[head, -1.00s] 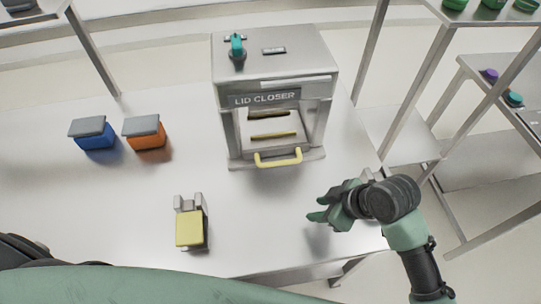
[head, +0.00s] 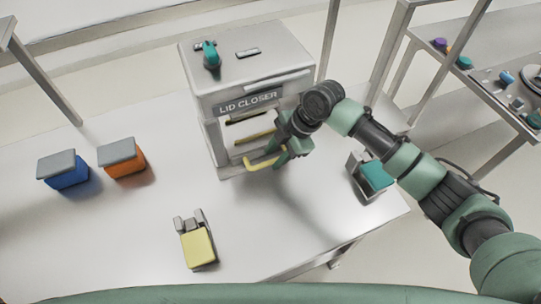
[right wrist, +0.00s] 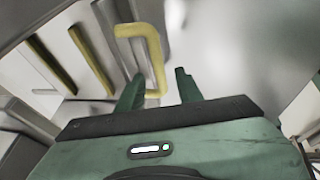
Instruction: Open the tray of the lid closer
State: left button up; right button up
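The grey lid closer (head: 245,75) stands on the table with its labelled front toward me. The yellow handle (head: 262,163) of its tray sits low at the front opening. My right gripper (head: 284,155) is at the right end of this handle. In the right wrist view my right gripper (right wrist: 158,84) is open, its two green fingers apart. The yellow handle (right wrist: 152,50) reaches in between the fingertips there, with a gap to the right finger. The gripper hides part of the machine's right front. My left gripper is not in view.
A blue box (head: 68,175) and an orange box (head: 125,160) with grey lids stand at the left. A yellow fixture (head: 198,248) with metal prongs is in front, and a teal one (head: 376,176) at the right.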

jog(key=shift+x, duration=1.25)
jog(key=shift+r, duration=0.1)
grip_shut()
jog(key=shift+w, duration=0.1)
dwell(0.3)
